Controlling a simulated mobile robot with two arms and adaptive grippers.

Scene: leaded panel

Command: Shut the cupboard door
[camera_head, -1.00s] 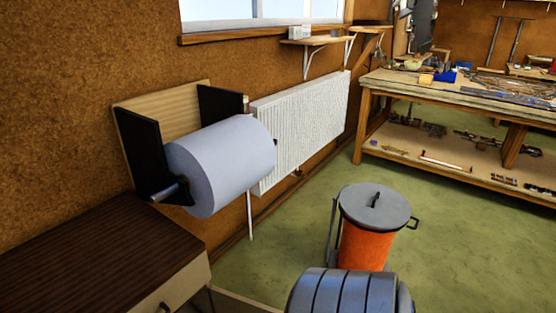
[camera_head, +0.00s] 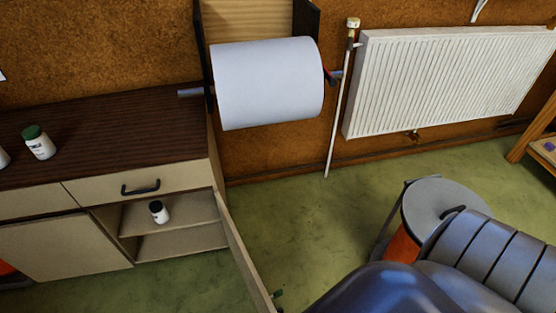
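The low cupboard has a dark wood-grain top (camera_head: 110,130) and pale fronts, at the left of the head view. Its right-hand door (camera_head: 243,252) stands wide open, seen nearly edge-on and swung out toward me at the right end. The open compartment (camera_head: 180,243) shows a shelf with a small white bottle with a dark cap (camera_head: 158,211) on it. The left door (camera_head: 65,248) is closed. A drawer with a black handle (camera_head: 140,187) above the opening is shut. A large grey rounded arm part of mine fills the lower right. Neither gripper shows.
A white bottle with a green cap (camera_head: 38,142) stands on the cupboard top. A paper roll (camera_head: 268,83) hangs on the wall above its right end. An orange bin with a grey lid (camera_head: 440,203) stands at the right. Green floor (camera_head: 300,225) is free between door and bin.

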